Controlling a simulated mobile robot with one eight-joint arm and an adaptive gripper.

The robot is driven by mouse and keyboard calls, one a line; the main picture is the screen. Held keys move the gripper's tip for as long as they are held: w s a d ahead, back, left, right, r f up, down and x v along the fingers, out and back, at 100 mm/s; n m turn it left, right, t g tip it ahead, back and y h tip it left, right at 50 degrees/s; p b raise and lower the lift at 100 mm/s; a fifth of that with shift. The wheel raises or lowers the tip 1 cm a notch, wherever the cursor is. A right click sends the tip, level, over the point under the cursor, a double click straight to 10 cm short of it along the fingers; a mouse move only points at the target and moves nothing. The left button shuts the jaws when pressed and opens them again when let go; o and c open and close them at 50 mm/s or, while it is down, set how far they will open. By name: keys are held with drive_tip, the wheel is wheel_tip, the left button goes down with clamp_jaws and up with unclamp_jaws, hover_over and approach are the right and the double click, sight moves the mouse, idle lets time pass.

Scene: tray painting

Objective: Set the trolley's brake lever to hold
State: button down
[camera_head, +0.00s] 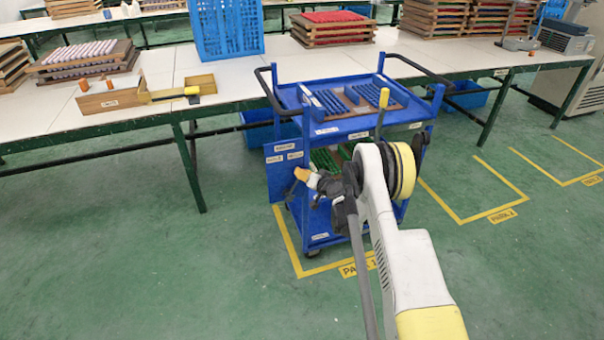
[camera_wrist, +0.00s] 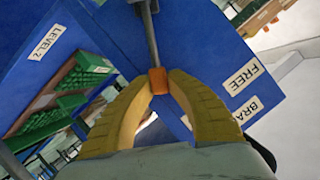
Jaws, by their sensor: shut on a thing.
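The blue trolley (camera_head: 350,134) stands by the long table. Its brake lever is a grey rod with an orange grip (camera_wrist: 158,80), in front of the trolley's blue side panel. My gripper (camera_wrist: 157,84) is shut on the orange grip, one yellow finger on each side. In the head view my gripper (camera_head: 303,174) is at the left side of the trolley, and the lever is largely hidden there. A FREE label (camera_wrist: 244,77) and a partly cut-off label starting BRA (camera_wrist: 246,112) are on the panel, right of the lever. No HOLD label is readable.
The trolley carries blue pieces (camera_head: 380,97) on top and green pieces on a lower shelf. It stands on a yellow-marked floor bay labelled PARK 1 (camera_head: 357,267). The long table (camera_head: 150,120) runs behind it. The green floor left and right is clear.

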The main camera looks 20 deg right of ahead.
drive_tip(key=shift+f, duration=0.1)
drive_tip(key=c, duration=1.3)
unclamp_jaws()
drive_tip(key=v, duration=1.2)
